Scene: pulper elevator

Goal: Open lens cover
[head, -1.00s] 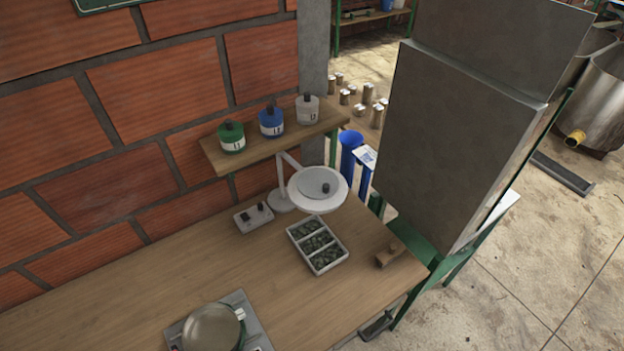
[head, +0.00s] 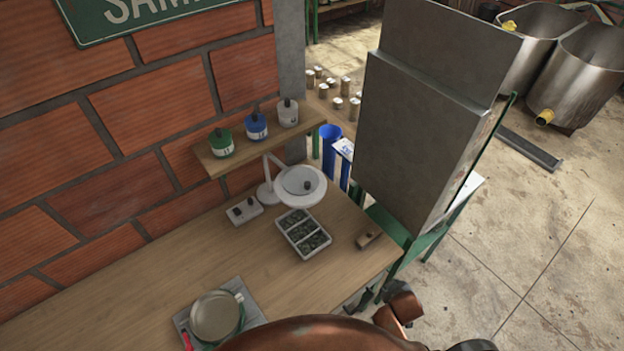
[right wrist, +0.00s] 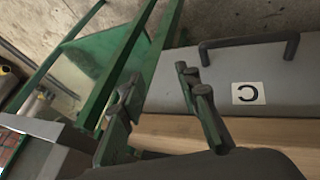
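The lens cover (head: 297,182) is a grey disc with a dark knob, lying on the white ring of a magnifier lamp (head: 316,197) on the wooden bench. The lamp stands on a white arm and round base. A brown link of my right arm crosses the bottom of the head view, well in front of the lamp. My right gripper (right wrist: 162,98) shows in the right wrist view with its fingers spread and nothing between them. The lamp is not seen in that view. My left gripper is in neither current view.
A tray of dark green pieces (head: 303,235), a switch box (head: 244,211) and a small wooden block (head: 368,239) are near the lamp. A shelf with jars (head: 256,126) is behind. A tall grey cabinet (head: 415,140) stands right. A grey drawer front (right wrist: 262,75) is beyond my right gripper.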

